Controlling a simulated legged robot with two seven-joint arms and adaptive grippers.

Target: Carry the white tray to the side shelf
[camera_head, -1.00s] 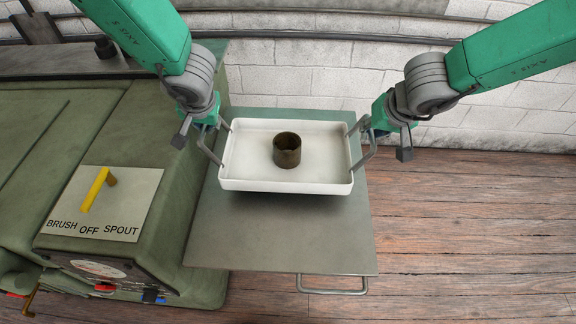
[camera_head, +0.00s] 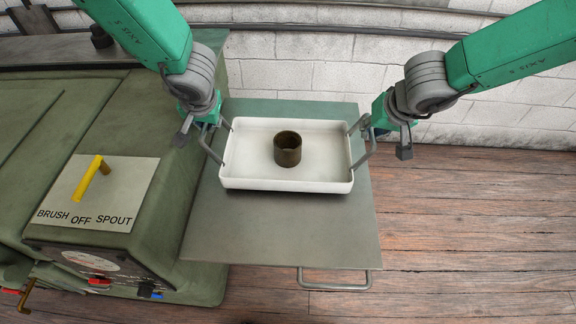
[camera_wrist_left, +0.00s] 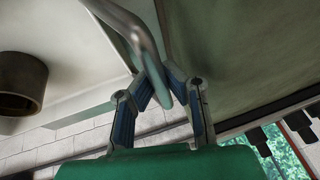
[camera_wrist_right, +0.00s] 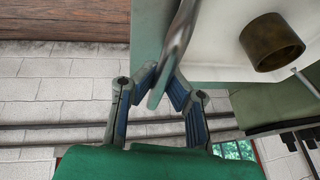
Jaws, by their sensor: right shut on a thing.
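The white tray (camera_head: 240,172) is a shallow rectangular tray with a grey bar handle at each short end. A dark brown metal ring (camera_head: 287,150) stands inside it, near the middle. My left gripper (camera_head: 212,124) is shut on the left handle, which passes between its fingers in the left wrist view (camera_wrist_left: 158,82). My right gripper (camera_head: 367,126) is shut on the right handle, seen between its fingers in the right wrist view (camera_wrist_right: 168,82). The tray looks level above the grey-green side shelf (camera_head: 280,232), with a shadow below its front edge. I cannot tell whether it touches the shelf.
A green machine (camera_head: 50,120) with a yellow lever (camera_head: 90,180) on a BRUSH/OFF/SPOUT plate stands left of the shelf. A bar handle (camera_head: 335,282) sticks out from the shelf's front. A white brick wall (camera_head: 310,75) is behind. Wooden floor (camera_head: 470,220) lies open at right.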

